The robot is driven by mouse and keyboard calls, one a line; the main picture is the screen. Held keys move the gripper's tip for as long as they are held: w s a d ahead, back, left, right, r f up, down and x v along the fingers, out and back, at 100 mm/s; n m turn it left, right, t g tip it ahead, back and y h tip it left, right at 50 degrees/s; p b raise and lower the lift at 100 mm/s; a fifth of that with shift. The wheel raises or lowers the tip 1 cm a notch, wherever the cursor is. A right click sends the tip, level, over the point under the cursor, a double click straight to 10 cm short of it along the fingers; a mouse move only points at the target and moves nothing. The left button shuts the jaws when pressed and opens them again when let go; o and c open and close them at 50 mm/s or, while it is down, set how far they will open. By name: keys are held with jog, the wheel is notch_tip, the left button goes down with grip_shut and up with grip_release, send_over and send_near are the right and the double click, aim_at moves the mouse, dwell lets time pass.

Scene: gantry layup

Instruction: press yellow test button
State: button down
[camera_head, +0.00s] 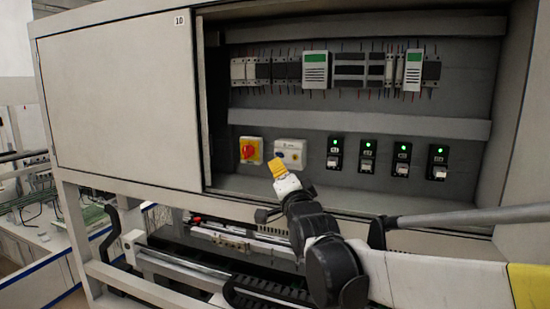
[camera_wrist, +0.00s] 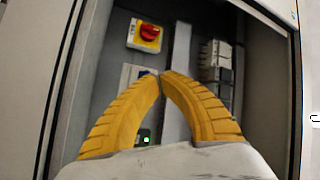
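My gripper (camera_head: 277,166) has yellow ribbed fingers and is in front of the cabinet's back panel, just below and left of a white box (camera_head: 291,147) with a blue detail. I cannot clearly make out a yellow button on this box at this size. In the wrist view my gripper (camera_wrist: 159,74) has its fingertips together, with nothing seen between them. The white and blue box (camera_wrist: 130,73) is behind the fingertips there and partly hidden by them. I cannot tell whether the tips touch it.
A red rotary switch on a yellow plate (camera_head: 250,150) is left of the white box. Several black modules with green lights (camera_head: 368,156) are to the right. A sliding door (camera_head: 118,92) covers the cabinet's left side.

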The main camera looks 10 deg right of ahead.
aim_at(287, 152)
jog(key=shift+w+d, duration=0.75)
jog(key=shift+w, duration=0.55)
jog(key=shift+w+d, duration=0.75)
jog(key=shift+w, duration=0.55)
jog(key=shift+w+d, duration=0.75)
jog(key=shift+w, duration=0.55)
jog(key=shift+w+b, duration=0.1)
jog(key=shift+b, duration=0.25)
jog(key=shift+w+d, duration=0.2)
jog(key=shift+w, duration=0.05)
jog(key=shift+w+d, duration=0.15)
jog(key=shift+w, duration=0.2)
jog(key=shift+s, duration=0.15)
jog(key=shift+s+a+b, duration=0.3)
jog(key=shift+s+a, duration=0.1)
jog(key=shift+s, duration=0.2)
jog(key=shift+s+a, duration=0.4)
jog(key=shift+s, duration=0.3)
jog(key=shift+s+a, duration=0.45)
jog(key=shift+s, duration=0.3)
jog(key=shift+s+a, duration=0.4)
jog(key=shift+s, duration=0.3)
